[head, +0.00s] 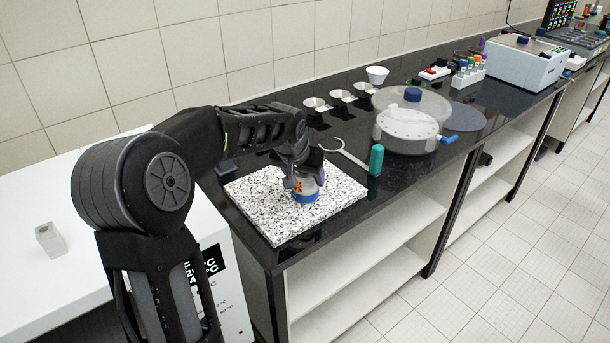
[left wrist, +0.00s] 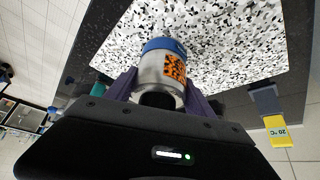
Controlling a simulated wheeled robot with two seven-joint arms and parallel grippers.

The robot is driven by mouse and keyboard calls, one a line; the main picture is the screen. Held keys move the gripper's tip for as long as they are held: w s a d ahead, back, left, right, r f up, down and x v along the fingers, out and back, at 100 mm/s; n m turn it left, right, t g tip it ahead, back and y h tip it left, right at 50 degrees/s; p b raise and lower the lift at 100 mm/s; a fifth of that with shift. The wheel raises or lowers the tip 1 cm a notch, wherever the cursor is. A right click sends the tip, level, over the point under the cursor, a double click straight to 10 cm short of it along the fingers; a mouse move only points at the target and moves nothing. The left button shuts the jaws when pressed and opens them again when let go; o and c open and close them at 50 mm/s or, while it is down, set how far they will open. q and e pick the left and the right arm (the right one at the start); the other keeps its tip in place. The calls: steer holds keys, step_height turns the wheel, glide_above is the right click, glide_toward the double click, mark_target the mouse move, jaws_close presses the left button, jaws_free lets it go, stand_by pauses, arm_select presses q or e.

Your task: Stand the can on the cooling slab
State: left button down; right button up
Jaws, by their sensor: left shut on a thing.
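The can (head: 306,196) has a blue band at its lower end and an orange marked label. It is on or just above the speckled cooling slab (head: 262,212); I cannot tell if its base touches. My left gripper (head: 300,178) reaches down from above and is shut on the can. In the left wrist view the can (left wrist: 163,70) sits between the two fingers of the left gripper (left wrist: 160,92), its blue end toward the speckled slab (left wrist: 225,35). The can looks about upright in the head view. My right gripper is not in view.
On the black bench, right of the slab, are a tool with a teal handle (head: 376,160) and a round lidded vessel (head: 408,128). Several small funnel-like cups (head: 341,96) stand behind. A yellow 20 °C tag (left wrist: 277,131) shows by the slab. A white surface (head: 50,280) lies left.

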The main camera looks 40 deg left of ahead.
arm_select(q)
steer(key=shift+c, duration=1.8)
jaws_free()
steer(key=shift+s+r, duration=0.1)
steer(key=shift+r, duration=0.25)
steer(key=v, duration=1.1)
steer(key=shift+r+b, duration=0.2)
steer(key=shift+b, duration=0.25)
steer(key=shift+s, duration=0.1)
